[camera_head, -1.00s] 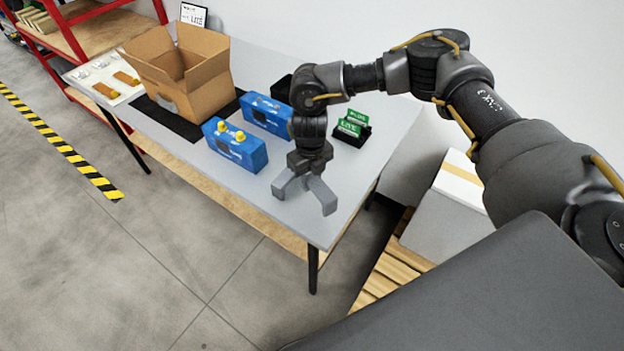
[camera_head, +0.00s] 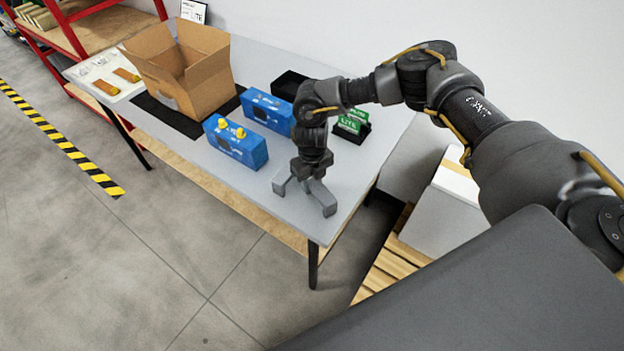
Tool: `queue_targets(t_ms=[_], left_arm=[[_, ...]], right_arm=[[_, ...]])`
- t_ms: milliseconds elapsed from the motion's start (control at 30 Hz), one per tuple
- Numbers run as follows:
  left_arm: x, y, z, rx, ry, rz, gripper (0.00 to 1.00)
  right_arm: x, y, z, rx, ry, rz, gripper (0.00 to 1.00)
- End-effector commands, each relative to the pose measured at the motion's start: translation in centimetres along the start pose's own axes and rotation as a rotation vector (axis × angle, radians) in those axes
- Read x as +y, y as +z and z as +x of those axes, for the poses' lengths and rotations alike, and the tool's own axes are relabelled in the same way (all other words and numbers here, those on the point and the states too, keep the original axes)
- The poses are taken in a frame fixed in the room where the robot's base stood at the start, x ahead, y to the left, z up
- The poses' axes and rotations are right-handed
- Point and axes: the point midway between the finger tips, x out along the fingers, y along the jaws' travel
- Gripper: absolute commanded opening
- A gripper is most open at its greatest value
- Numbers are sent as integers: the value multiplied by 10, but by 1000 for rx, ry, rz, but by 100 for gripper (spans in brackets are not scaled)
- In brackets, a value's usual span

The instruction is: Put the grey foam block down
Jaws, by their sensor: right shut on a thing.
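My right gripper (camera_head: 304,195) is low over the near right end of the grey table (camera_head: 262,206), pointing down. Its two grey fingers are spread wide, and it is shut on the grey foam block. The block is hard to make out, as its grey merges with the fingers and the tabletop. I cannot tell whether its underside touches the table. My left gripper is not in view.
A blue box with yellow knobs (camera_head: 236,148) stands left of my right gripper, and another blue box (camera_head: 267,112) stands behind it. A green-carded black holder (camera_head: 350,127) is behind right. An open carton (camera_head: 187,78) stands on a black mat. Bare table surrounds the gripper.

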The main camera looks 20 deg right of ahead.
Motion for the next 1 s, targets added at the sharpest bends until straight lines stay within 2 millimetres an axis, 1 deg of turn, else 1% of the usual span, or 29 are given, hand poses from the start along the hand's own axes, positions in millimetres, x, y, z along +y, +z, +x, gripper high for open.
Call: queue_targets(t_ms=[33, 167, 433, 533, 567, 667, 1000], left_arm=[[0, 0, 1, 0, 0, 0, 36], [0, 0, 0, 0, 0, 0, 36], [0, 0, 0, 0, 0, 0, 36], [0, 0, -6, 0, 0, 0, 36], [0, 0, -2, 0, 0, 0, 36], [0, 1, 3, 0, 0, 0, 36], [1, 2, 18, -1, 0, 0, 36]], right_arm=[[0, 0, 1, 0, 0, 0, 40], [0, 0, 0, 0, 0, 0, 57], [0, 0, 0, 0, 0, 0, 58], [0, 0, -7, 0, 0, 0, 58], [0, 1, -7, -1, 1, -1, 58], [0, 1, -21, -2, 3, -1, 58], [0, 1, -91, -3, 1, -2, 58]])
